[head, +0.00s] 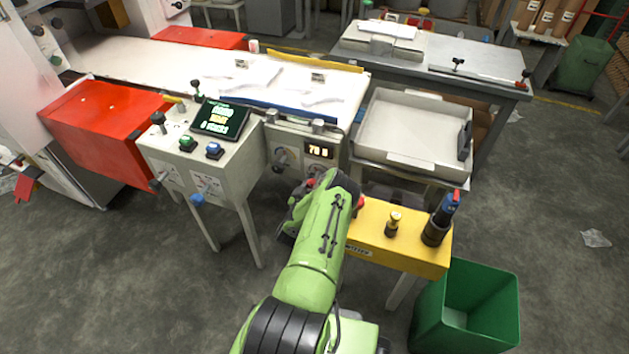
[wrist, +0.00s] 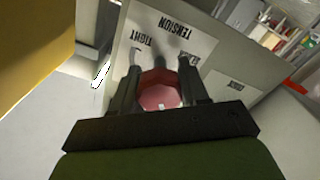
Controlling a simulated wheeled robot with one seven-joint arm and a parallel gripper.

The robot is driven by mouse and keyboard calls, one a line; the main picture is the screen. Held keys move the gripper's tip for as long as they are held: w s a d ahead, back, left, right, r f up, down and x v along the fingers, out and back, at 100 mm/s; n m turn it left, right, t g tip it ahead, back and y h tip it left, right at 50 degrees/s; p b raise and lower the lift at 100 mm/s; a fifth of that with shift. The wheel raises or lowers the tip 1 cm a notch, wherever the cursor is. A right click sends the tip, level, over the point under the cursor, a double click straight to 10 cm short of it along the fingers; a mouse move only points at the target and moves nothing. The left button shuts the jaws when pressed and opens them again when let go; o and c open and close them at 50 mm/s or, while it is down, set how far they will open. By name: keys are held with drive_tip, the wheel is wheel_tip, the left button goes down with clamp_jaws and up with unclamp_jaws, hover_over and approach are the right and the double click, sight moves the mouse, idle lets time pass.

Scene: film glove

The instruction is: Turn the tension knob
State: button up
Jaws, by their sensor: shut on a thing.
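The tension knob (wrist: 160,92) is a red, faceted knob in the wrist view, on a pale panel with an upside-down TENSION label (wrist: 172,27) and the word TIGHT beside it. My gripper (wrist: 160,80) has one dark finger on each side of the knob and is shut on it. In the head view my green arm reaches to the machine front below a lit display (head: 319,151) that seems to read 70 N. There my wrist hides most of the knob and the fingers. The knob's pointer cannot be made out.
A yellow stand (head: 400,236) with a small brass-coloured part and a dark cylinder is close right of my arm. A control box (head: 215,160) with buttons and a screen is at left. A green bin (head: 466,306) and a white tray (head: 415,130) are at right.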

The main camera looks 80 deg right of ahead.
drive_tip(key=m+p, duration=0.2)
drive_tip(key=m, duration=0.2)
drive_tip(key=shift+r, duration=0.15)
drive_tip(key=m+p, duration=0.1)
drive_tip(key=m, duration=0.2)
drive_tip(key=shift+m, duration=0.4)
drive_tip(key=m, duration=0.4)
drive_tip(key=shift+m, duration=0.3)
drive_tip(key=m, duration=0.4)
drive_tip(key=shift+m, duration=0.3)
drive_tip(key=o, duration=1.1)
drive_tip(key=shift+c, duration=0.2)
